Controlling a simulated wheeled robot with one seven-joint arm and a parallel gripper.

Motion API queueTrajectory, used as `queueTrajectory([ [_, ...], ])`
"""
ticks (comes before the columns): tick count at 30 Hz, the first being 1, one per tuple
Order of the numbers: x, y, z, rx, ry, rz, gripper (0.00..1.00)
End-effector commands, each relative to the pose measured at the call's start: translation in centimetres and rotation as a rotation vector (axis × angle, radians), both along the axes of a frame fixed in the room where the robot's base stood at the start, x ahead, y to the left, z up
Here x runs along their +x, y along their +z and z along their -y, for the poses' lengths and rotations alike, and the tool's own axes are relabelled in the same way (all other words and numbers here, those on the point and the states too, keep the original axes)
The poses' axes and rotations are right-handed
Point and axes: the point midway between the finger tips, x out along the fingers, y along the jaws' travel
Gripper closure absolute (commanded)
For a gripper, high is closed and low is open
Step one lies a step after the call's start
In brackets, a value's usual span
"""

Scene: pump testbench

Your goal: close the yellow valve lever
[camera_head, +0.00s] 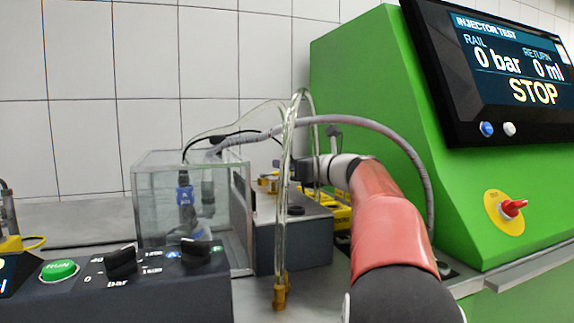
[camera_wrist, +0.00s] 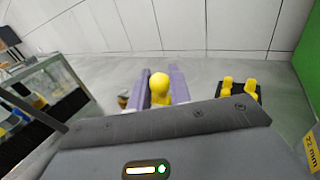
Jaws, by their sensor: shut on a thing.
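The yellow valve lever (camera_wrist: 160,87) shows in the wrist view as a rounded yellow end between two purple fingers. My gripper (camera_wrist: 160,80) is shut on it, one finger on each side. The lower part of the lever is hidden behind the gripper body. In the head view my gripper (camera_head: 290,168) is behind the clear hoses, at the back of the bench. The lever's angle cannot be told there, because hoses and my gripper cover that spot.
A clear tank (camera_head: 165,205) stands left of my arm, beside a grey block (camera_head: 305,245). Clear hoses (camera_head: 289,150) and a grey hose (camera_head: 400,150) hang close to the arm. A green cabinet (camera_head: 370,80) with a red switch (camera_head: 513,208) stands to the right.

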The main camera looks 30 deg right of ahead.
Motion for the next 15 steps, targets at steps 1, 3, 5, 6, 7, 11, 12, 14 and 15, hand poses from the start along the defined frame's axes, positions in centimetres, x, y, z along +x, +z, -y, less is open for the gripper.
queueTrajectory([
  [1,-0.05,-0.01,-0.09,-0.001,-0.007,0.000,1.00],
  [3,-0.20,-0.07,-0.27,-0.002,-0.037,0.000,1.00],
  [5,-0.41,-0.09,-0.37,-0.003,-0.073,0.000,1.00],
  [6,-0.54,-0.11,-0.36,-0.002,-0.095,0.000,1.00],
  [7,-0.65,-0.09,-0.37,-0.002,-0.108,0.000,1.00],
  [11,-0.83,-0.01,-0.24,-0.001,-0.136,0.000,1.00],
  [12,-0.83,0.01,-0.21,0.000,-0.137,0.000,1.00],
  [14,-0.83,0.01,-0.20,0.000,-0.136,0.000,1.00],
  [15,-0.83,0.01,-0.20,0.000,-0.136,0.000,1.00],
])
